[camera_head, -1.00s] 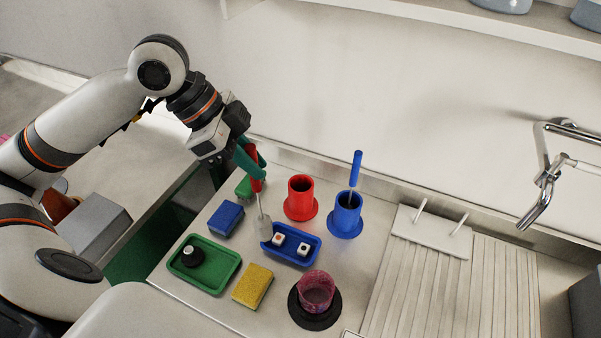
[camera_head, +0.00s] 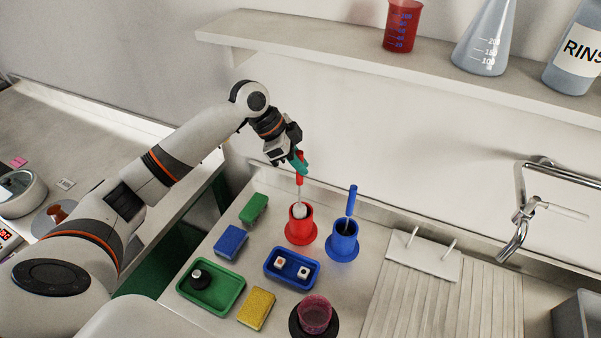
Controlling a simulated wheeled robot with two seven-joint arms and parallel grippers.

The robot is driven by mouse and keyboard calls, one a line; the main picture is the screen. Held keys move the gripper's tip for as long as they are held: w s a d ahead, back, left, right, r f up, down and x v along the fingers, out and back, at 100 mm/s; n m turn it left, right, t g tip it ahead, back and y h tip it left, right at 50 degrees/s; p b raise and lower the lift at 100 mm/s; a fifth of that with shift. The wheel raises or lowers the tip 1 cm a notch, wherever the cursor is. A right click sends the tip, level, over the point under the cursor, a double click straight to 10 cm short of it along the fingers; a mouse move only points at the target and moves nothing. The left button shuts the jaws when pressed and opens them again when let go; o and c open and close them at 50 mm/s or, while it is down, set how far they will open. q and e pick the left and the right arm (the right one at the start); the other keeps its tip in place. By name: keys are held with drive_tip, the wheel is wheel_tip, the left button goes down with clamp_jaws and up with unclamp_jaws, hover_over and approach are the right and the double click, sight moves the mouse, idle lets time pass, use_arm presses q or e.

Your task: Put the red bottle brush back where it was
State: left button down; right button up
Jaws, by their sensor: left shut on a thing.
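My left gripper (camera_head: 300,164) is shut on the red handle of the bottle brush (camera_head: 299,182). The brush hangs roughly upright, with its whitish head at the mouth of the red holder (camera_head: 301,232). The head overlaps the opening in this view; how deep it sits inside I cannot tell. The red holder stands upright on the counter. To its right, the blue holder (camera_head: 342,243) has a blue-handled brush (camera_head: 351,201) standing in it. My right gripper is not in view.
A blue tray (camera_head: 268,267) with two small cubes, a green tray (camera_head: 236,296) with a dark bottle, and blue, green and yellow sponges (camera_head: 257,308) lie nearby. A pink beaker (camera_head: 315,313) stands in front. A shelf (camera_head: 330,56) is above; a faucet (camera_head: 521,215) is at right.

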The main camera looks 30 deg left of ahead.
sight(301, 178)
use_arm(q)
wheel_tip(301, 178, down, 5)
drive_tip(key=shift+f+p, duration=0.1)
drive_tip(key=shift+p, duration=0.5)
drive_tip(key=shift+w+f+p, duration=0.1)
drive_tip(key=shift+w+p, duration=0.2)
drive_tip(key=shift+p, duration=0.1)
drive_tip(key=shift+w+f, duration=0.1)
drive_tip(key=shift+f, duration=0.2)
drive_tip(key=shift+f, duration=0.15)
drive_tip(key=c, duration=1.4)
unclamp_jaws()
